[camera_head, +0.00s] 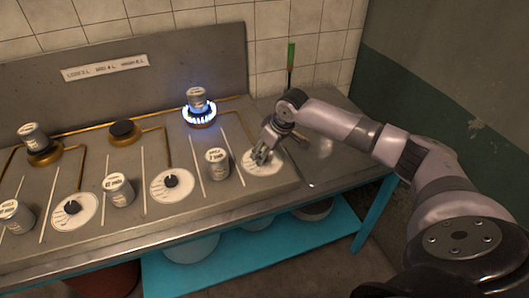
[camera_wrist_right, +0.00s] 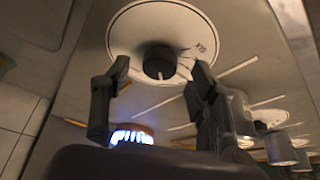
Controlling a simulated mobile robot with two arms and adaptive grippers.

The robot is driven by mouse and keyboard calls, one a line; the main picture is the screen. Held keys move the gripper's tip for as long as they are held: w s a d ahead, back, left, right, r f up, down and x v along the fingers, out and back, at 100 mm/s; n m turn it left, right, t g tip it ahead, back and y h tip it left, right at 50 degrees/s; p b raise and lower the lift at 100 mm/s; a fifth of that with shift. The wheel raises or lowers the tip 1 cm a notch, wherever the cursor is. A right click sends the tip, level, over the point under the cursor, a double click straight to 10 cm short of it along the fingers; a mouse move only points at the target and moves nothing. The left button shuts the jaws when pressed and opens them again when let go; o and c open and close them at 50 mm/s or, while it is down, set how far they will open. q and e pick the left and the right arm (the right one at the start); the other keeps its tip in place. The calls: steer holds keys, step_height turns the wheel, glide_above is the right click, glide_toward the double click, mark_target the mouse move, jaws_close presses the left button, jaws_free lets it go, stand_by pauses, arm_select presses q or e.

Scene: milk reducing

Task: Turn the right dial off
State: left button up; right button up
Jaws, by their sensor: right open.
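The right dial (camera_head: 270,168) is a white disc with a dark knob, on the metal counter at the right. In the right wrist view its black knob (camera_wrist_right: 159,61) shows near the top centre, on the white disc (camera_wrist_right: 190,22). My right gripper (camera_head: 262,158) is at the right dial and covers its knob in the head view. In the right wrist view my right gripper (camera_wrist_right: 160,78) has its two fingers apart, one to each side of the knob. I cannot tell whether they touch it. The right burner (camera_head: 201,120) has a blue flame under a can (camera_head: 196,97). My left gripper does not show.
A middle dial (camera_head: 172,185) and a left dial (camera_head: 75,211) lie along the counter. White cans stand beside the dials; one can (camera_head: 217,162) is just left of my right gripper. A green-handled tool (camera_head: 291,55) is behind. The counter right of the dial is mostly clear.

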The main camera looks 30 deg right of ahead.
steer(key=shift+x, duration=0.75)
steer(key=shift+c, duration=0.4)
steer(key=c, duration=1.1)
